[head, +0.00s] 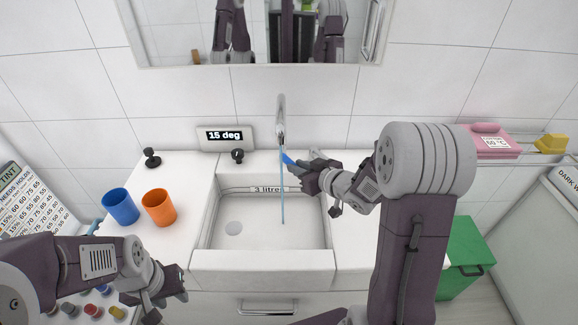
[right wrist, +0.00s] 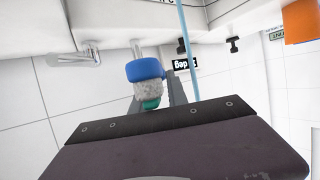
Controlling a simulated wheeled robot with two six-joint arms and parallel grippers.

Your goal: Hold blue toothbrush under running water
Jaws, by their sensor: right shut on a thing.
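The blue toothbrush (head: 288,159) is held in my right gripper (head: 306,172), over the back of the sink (head: 322,262). Its blue part also shows in the right wrist view (right wrist: 145,70), with a greyish-white, bristle-like part against it. A thin blue stream of water (head: 283,200) falls from the tap (head: 281,115) into the basin. The toothbrush tip is right beside the stream; I cannot tell whether they touch. The stream also crosses the right wrist view (right wrist: 187,45). My left gripper (head: 172,291) is low at the left, in front of the counter, with no object visible in it.
A blue cup (head: 120,207) and an orange cup (head: 159,208) stand on the counter left of the sink. Two black knobs and a display (head: 225,136) reading 15 deg are behind. A green bin (head: 467,255) stands at the right.

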